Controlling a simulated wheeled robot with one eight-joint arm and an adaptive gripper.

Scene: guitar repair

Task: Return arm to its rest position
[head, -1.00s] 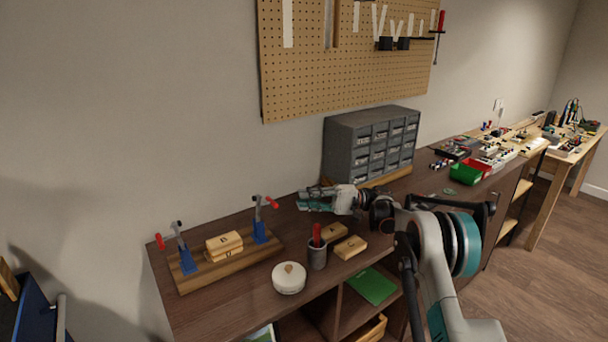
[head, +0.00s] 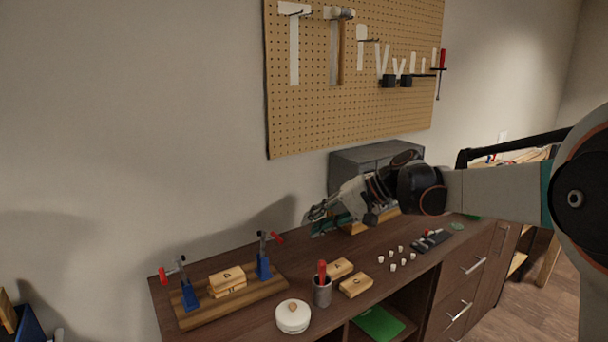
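My gripper (head: 312,216) is in the middle of the head view, raised above the back of the dark wooden bench (head: 315,255) and pointing left. Its fingers are seen from the side and are small, so I cannot tell whether they are apart. I see nothing hanging from it. My arm reaches in from the right edge and hides part of the grey drawer cabinet (head: 348,160).
On the bench are a wooden clamp fixture (head: 245,293) holding stacked blocks, a round white pot (head: 293,317), a grey cup (head: 322,291), two loose wooden blocks and several small white pieces. A pegboard (head: 300,125) hangs behind.

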